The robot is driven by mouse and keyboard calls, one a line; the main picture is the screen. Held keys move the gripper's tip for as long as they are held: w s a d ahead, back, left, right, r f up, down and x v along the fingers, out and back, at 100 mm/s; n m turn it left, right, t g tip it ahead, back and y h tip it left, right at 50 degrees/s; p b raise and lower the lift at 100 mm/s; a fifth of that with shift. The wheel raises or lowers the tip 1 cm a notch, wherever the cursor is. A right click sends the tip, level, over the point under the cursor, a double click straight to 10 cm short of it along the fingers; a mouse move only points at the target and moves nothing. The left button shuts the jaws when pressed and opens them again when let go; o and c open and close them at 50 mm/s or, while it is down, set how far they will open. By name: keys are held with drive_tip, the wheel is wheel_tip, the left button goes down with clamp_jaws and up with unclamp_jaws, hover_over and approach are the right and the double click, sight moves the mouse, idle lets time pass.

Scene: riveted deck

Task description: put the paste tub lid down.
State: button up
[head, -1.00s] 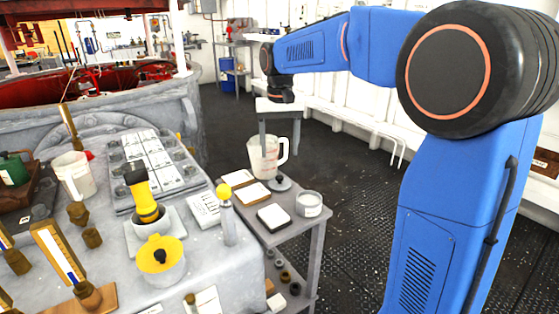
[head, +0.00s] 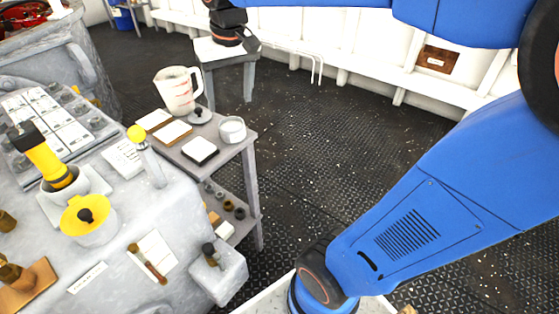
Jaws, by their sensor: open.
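A small grey disc with a dark knob, which looks like the paste tub lid (head: 200,117), lies on the grey side table beside the foot of the measuring jug. A short round pale tub (head: 232,131) stands apart from it, near the table's right edge. My gripper (head: 229,104) is open, with its two grey fingers hanging down and nothing between them. In the picture it shows behind and to the right of the lid and jug, apart from both. Its exact height and depth are hard to tell.
Flat brown-edged pads and a black-edged white pad (head: 200,151) lie on the side table (head: 226,158). A workbench with a yellow-black tool (head: 45,158) is at left. The dark floor behind is open.

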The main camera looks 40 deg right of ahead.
drive_tip(key=s+d+f+t, duration=0.1)
drive_tip(key=s+f, duration=0.4)
drive_tip(key=s, duration=0.3)
drive_tip(key=s+d+f+n+t, duration=0.1)
drive_tip(key=s+f, duration=0.4)
drive_tip(key=s, duration=0.4)
drive_tip(key=shift+s+d+f+t, duration=0.2)
drive_tip(key=shift+d+f+t, duration=0.1)
drive_tip(key=shift+d, duration=0.05)
drive_tip(key=shift+a, duration=0.1)
